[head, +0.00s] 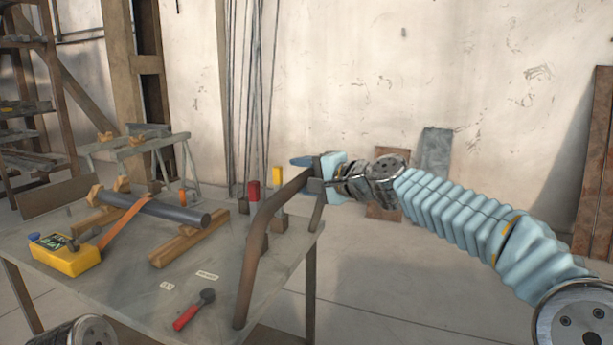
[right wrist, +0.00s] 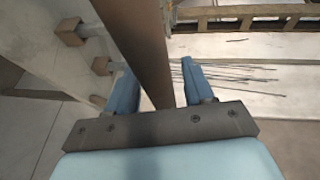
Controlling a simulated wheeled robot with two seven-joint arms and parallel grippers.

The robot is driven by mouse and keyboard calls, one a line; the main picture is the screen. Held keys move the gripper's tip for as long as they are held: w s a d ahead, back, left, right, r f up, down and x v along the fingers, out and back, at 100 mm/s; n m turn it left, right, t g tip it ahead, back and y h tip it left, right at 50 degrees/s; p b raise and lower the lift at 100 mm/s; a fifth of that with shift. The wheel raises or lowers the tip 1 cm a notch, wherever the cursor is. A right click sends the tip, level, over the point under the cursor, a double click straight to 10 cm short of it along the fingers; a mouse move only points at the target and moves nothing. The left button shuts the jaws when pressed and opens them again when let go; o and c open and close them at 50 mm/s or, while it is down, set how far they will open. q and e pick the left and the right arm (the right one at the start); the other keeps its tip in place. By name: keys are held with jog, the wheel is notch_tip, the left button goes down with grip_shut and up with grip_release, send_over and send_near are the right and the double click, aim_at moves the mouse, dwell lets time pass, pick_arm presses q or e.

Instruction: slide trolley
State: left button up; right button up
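The trolley is a grey-topped table (head: 140,290) on dark legs, with a brown bent-bar handle (head: 262,235) rising at its right end. My right gripper (head: 312,172) is at the upper far part of this handle, coming from the right. In the right wrist view, the brown handle bar (right wrist: 150,50) passes between the two blue fingers of my right gripper (right wrist: 160,78). The fingers stand apart, with gaps seen beside the bar, so the gripper looks open around it. The trolley's wheels are not seen. My left gripper is not in view.
The trolley carries a dark cylinder (head: 165,208) on wooden blocks, a yellow box (head: 72,258), and a red-handled tool (head: 190,315). A trestle (head: 150,145) and shelving (head: 35,100) stand behind at left. Boards lean on the back wall. The floor right of the trolley looks clear.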

jog(key=shift+d, duration=0.2)
jog(key=shift+s+d, duration=0.15)
jog(key=shift+s, duration=0.05)
jog(key=b+v, duration=0.3)
jog(key=v, duration=1)
jog(key=shift+b, duration=0.3)
jog(key=shift+d, duration=0.1)
